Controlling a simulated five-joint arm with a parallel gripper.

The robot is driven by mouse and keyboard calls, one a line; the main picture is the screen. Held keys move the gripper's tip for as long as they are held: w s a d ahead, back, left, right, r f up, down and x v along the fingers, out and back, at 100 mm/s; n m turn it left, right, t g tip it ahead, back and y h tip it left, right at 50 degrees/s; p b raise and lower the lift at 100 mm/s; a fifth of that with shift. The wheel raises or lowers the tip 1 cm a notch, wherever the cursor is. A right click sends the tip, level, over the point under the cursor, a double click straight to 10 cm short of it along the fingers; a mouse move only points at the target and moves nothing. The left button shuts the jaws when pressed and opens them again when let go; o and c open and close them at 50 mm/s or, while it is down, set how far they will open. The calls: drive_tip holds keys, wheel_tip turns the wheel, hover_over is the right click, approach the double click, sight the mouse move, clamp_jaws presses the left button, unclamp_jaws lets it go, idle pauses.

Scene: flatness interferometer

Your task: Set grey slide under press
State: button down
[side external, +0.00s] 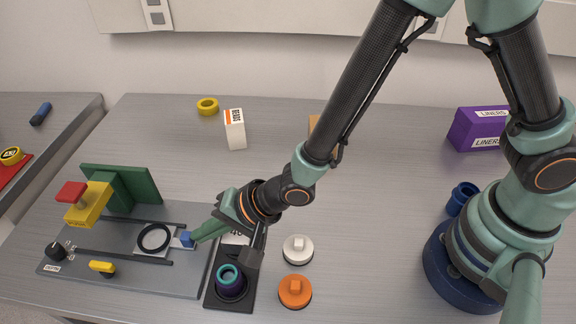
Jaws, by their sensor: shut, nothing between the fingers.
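The grey slide (143,251) lies between two dark rails on the grey base plate (205,213), with a black ring (154,237) on top. A small blue block (187,239) is at its right end. The press (88,204), yellow with a red top and a green upright behind, stands to the left and behind the slide. The slide is clear of the space below the press. My gripper (196,237) is shut and empty, its green tips at the blue block's right side. I cannot tell if they touch it.
A yellow lever (102,267) and black knob (56,251) sit at the plate's front left. A black tray (239,293) with a dark cup, a white lidded disc (298,249) and an orange one (295,290) stand right of the plate. The table behind is mostly free.

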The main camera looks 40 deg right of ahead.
sight(152, 240)
drive_tip(key=w+a, duration=0.8)
drive_tip(key=shift+w+a, duration=0.1)
idle(0.3)
drive_tip(key=shift+r, duration=0.1)
drive_tip(key=v, duration=1)
idle(0.4)
